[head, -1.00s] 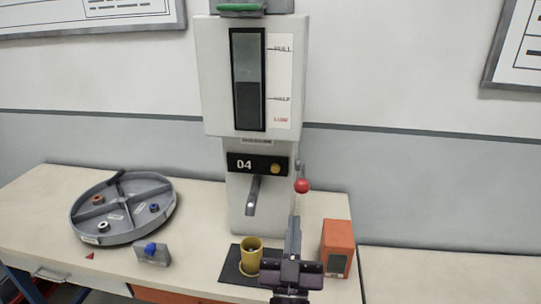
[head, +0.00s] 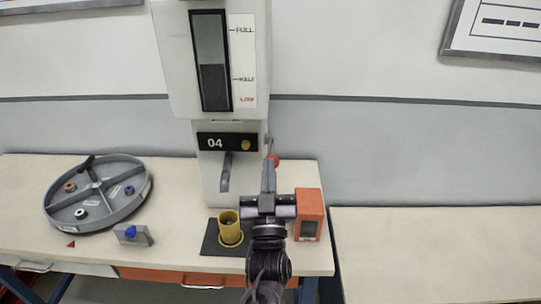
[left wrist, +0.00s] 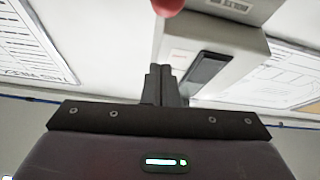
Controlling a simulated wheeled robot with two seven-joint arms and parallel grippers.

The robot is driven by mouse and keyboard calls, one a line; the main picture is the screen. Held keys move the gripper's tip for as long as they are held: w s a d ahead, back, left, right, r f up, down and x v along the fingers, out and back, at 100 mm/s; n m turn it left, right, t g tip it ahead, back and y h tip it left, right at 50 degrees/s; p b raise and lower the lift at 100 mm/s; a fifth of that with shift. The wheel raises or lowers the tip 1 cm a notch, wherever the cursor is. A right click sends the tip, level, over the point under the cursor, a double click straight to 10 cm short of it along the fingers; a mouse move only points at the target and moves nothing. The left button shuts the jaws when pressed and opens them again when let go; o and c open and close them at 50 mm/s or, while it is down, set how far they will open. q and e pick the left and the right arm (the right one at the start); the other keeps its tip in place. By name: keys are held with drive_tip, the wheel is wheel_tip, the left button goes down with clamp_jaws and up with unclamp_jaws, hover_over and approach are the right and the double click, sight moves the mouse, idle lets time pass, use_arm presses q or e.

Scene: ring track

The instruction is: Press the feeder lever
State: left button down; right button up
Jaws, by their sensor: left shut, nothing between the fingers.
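The feeder (head: 180,75) is a tall pale machine with a level window and a "04" panel, standing at the back of the table. Its lever, tipped with a red knob (head: 274,159), is on the right side. My left gripper (head: 268,168) is shut and empty, pointing at the feeder. Its fingertips overlap the knob in the head view and hide part of it. In the left wrist view the red knob (left wrist: 168,5) is at the top edge, above the shut fingers (left wrist: 160,82), with a visible gap in the picture. I cannot tell whether they touch. My right gripper is not in view.
A yellow cup (head: 230,232) stands on a dark mat (head: 212,246) below the spout (head: 225,172). An orange box (head: 308,205) is just right of my left gripper. A round divided tray (head: 62,222) and a blue-knobbed block (head: 133,235) are at left. The table at right is clear.

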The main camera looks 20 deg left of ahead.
use_arm(q)
drive_tip(key=p+x, duration=0.2)
drive_tip(key=x, duration=0.4)
drive_tip(key=shift+d+f+p, duration=0.15)
drive_tip(key=shift+f+p, duration=0.45)
drive_tip(key=shift+f, duration=1.6)
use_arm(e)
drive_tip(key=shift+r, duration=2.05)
